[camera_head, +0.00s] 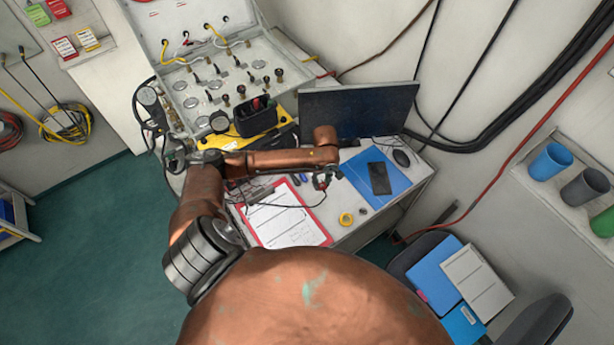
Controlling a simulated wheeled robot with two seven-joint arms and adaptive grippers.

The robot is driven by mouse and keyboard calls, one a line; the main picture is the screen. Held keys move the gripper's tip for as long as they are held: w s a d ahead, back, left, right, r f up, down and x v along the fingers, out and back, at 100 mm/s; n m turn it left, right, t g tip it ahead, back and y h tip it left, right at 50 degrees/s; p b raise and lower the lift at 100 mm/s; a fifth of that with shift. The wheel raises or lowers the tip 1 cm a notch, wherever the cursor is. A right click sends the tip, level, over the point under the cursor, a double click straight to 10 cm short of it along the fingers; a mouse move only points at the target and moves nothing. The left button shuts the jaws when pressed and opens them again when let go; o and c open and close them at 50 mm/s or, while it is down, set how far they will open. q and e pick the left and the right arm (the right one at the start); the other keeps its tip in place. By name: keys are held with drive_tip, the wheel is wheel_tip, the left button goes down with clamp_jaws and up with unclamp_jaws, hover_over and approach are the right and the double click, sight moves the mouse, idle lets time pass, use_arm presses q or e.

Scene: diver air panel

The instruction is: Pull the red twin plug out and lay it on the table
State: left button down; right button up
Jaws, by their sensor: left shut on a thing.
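My left arm reaches in from the left and bends across the table. My left gripper (322,182) points down at the far end of this arm, over the table beside the blue folder. It looks shut on the red twin plug, of which only a speck of red shows between the dark fingers. A thin black lead curves from there over the clipboard towards a small grey device (258,192). The plug looks clear of any socket, but I cannot tell whether it touches the table (352,232). My right gripper is not in view.
A red clipboard (326,240) with paper, a yellow tape roll (346,219) and a blue folder (356,180) with a dark tablet (380,178) lie near the gripper. A monitor (360,108) and the air panel (225,75) stand behind. The table front has a little free room.

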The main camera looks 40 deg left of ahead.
use_arm(q)
drive_tip(key=n+p, duration=0.2)
hover_over(307, 193)
wheel_tip(307, 193, down, 3)
drive_tip(key=shift+w+d+r, duration=0.15)
drive_tip(key=shift+f, duration=0.2)
drive_tip(key=shift+a+f+b, duration=0.2)
drive_tip(key=shift+f+b, duration=0.1)
drive_tip(key=shift+b, duration=0.05)
drive_tip(key=shift+f+b, duration=0.4)
drive_tip(key=shift+b, duration=0.15)
wheel_tip(307, 193, down, 3)
drive_tip(key=b, duration=0.4)
drive_tip(key=shift+r, duration=0.15)
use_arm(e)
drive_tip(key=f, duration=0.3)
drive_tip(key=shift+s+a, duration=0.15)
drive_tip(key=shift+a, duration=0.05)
use_arm(q)
drive_tip(key=shift+f, duration=0.2)
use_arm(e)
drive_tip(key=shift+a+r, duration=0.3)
